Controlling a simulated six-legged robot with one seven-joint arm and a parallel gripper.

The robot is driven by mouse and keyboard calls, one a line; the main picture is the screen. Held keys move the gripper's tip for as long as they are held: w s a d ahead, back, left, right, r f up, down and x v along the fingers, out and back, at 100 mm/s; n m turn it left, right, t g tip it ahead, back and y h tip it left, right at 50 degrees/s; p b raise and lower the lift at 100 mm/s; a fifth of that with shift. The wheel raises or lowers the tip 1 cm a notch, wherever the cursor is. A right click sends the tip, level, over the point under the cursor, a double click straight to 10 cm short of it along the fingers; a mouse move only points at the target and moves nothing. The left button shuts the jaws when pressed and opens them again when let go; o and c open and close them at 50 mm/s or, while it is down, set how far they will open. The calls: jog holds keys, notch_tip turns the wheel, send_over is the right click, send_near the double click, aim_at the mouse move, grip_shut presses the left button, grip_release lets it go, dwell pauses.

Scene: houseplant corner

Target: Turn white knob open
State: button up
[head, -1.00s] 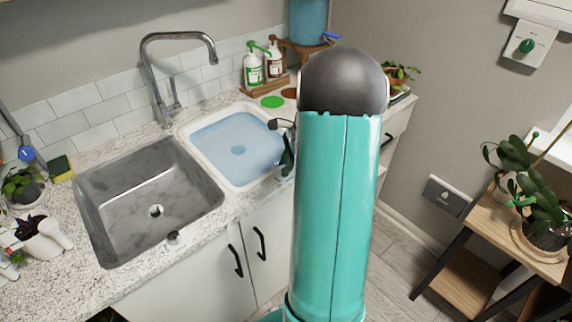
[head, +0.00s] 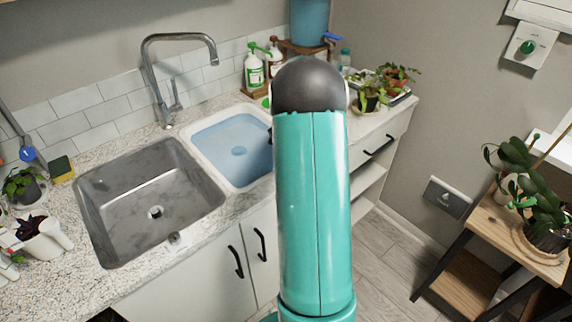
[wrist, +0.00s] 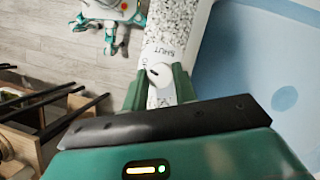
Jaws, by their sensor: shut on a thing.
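In the wrist view, the white knob (wrist: 158,73) sits between the two green fingers of my gripper (wrist: 160,80), which is shut on it. A white plate (wrist: 170,38) under the knob carries the printed word SHUT beyond it. More lettering beside the knob is partly covered. The plate lies along the speckled counter edge, beside the blue water basin. In the head view, my arm hides the knob and the gripper.
In the head view, the water-filled white basin (head: 233,146) and grey sink (head: 150,200) lie left of my arm. A faucet (head: 160,80) stands behind them. Potted plants (head: 385,85) stand on the counter beyond. A wooden plant stand (head: 510,225) is at the right; floor shows between.

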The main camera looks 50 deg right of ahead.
jog(key=shift+w+a+n+g+h, duration=0.1)
jog(key=shift+n+g+h, duration=0.5)
jog(key=shift+n, duration=1.3)
jog(key=o, duration=1)
jog(key=v, duration=1.4)
jog(key=shift+w+f, duration=0.1)
